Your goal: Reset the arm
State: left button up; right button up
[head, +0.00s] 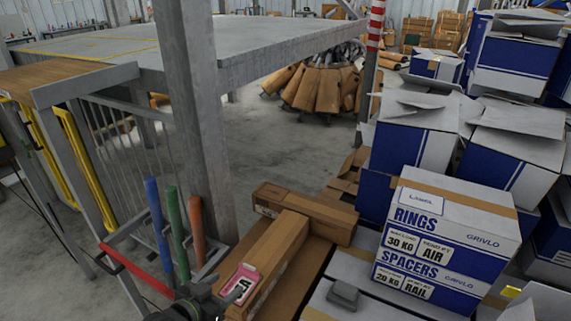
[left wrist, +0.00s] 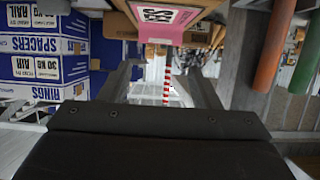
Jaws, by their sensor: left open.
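My left gripper (head: 203,300) is at the bottom edge of the head view, dark and partly cut off, beside a long cardboard box with a pink label (head: 240,283). In the left wrist view, which looks upside down, my left gripper (left wrist: 160,78) has its two fingers apart with nothing between them. The pink label (left wrist: 165,20) shows beyond the fingers at the top of that view. My right gripper is in neither view.
Blue and white boxes marked RINGS and SPACERS (head: 440,245) are stacked at right. Blue, green and orange tubes (head: 175,230) stand upright at left, near a grey steel post (head: 190,110) and a raised platform (head: 110,45). Bare concrete floor (head: 270,150) lies beyond.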

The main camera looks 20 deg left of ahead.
pick_arm(q)
jog(key=s+d+f+n+g+y, duration=0.1)
jog(key=s+d+g, duration=0.1)
jog(key=s+g, duration=0.5)
jog(key=s+d+f+g+y, duration=0.2)
jog(key=s, duration=1)
notch_tip(320, 180, down, 24)
jog(key=a+g, duration=0.2)
jog(key=s+d+f+g+h, duration=0.1)
jog(key=s+f, duration=1.4)
jog(key=f, duration=0.1)
